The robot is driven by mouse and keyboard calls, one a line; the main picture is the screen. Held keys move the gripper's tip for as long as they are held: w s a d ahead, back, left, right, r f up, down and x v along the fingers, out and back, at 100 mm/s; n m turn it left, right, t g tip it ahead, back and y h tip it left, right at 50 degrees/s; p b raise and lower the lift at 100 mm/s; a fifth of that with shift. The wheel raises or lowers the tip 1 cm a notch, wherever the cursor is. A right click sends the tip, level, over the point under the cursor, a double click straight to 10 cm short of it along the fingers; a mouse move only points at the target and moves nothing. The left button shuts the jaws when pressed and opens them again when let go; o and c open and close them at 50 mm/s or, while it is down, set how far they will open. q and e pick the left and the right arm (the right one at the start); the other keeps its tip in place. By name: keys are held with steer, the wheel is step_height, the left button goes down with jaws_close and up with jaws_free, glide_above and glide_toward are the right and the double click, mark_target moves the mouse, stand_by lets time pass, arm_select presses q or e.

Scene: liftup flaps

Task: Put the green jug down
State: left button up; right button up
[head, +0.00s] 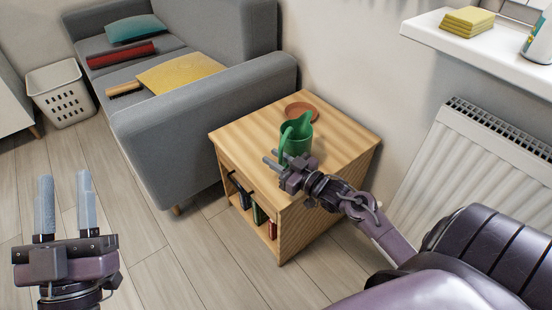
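The green jug (299,139) is upright at the bedside-type wooden cabinet (343,139), over its top near the front. I cannot tell whether its base touches the wood. My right gripper (275,157) is at the jug's handle on the near left side, its fingers closed about the handle, which they partly hide. A round terracotta saucer (302,107) lies on the cabinet top just behind the jug. My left gripper (65,205) is open and empty, low at the left above the floor, far from the jug.
A white basket (62,93) is far left. A radiator (475,165) and sill (480,48) are right. The cabinet top's right side is clear.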

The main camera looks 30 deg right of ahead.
steer(key=shift+o, duration=0.6)
